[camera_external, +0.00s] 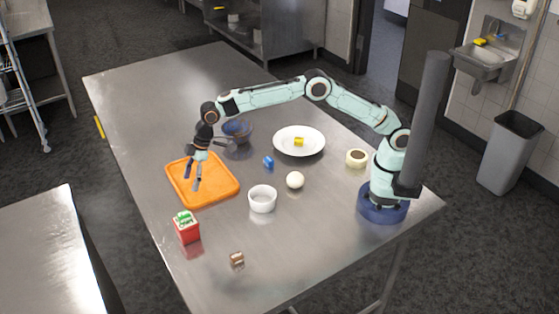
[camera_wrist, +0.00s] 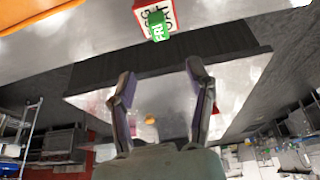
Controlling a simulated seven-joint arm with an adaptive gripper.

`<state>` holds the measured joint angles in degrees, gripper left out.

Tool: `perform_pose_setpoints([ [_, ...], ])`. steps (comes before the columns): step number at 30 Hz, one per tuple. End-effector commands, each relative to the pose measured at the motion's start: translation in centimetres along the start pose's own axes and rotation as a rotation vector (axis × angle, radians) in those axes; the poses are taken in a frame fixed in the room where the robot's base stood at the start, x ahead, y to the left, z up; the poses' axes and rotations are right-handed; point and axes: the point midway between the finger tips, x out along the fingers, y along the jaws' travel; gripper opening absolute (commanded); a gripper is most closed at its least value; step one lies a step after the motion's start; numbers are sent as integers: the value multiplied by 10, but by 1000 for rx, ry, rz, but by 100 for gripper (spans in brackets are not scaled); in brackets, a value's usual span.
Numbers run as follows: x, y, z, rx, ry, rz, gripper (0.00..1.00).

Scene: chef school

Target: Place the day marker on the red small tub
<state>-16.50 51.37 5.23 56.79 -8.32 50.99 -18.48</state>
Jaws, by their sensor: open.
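The red small tub (camera_external: 188,236) stands near the table's front left edge, with a white lettered top. In the wrist view the red-and-white tub (camera_wrist: 172,13) is at the top edge, partly cut off. A green day marker reading FRI (camera_wrist: 158,25) shows at the tub's top; the outside view also shows green there (camera_external: 183,217). I cannot tell exactly how the marker rests. My gripper (camera_external: 191,185) is open and empty over the orange board, behind the tub and apart from it. Its two spread fingers (camera_wrist: 160,75) show in the wrist view with nothing between them.
The orange board (camera_external: 220,192) lies under my gripper. The table's far left is clear.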

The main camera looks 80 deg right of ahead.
Motion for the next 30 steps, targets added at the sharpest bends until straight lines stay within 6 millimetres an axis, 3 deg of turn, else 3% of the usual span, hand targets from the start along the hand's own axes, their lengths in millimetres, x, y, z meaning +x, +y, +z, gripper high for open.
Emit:
perform_pose_setpoints([
  [4,-21,3,10,26,-16,8,53],
  [8,-78,4,49,106,-73,29,53],
  [12,-152,-10,127,248,-159,55,53],
  [15,-192,-33,193,361,-217,69,53],
  [18,-216,-64,259,473,-269,75,53],
  [21,-226,-94,313,566,-310,74,53],
  [24,-227,-119,351,633,-338,70,53],
  [27,-225,-134,372,669,-355,65,53],
  [30,-223,-139,380,684,-362,63,53],
])
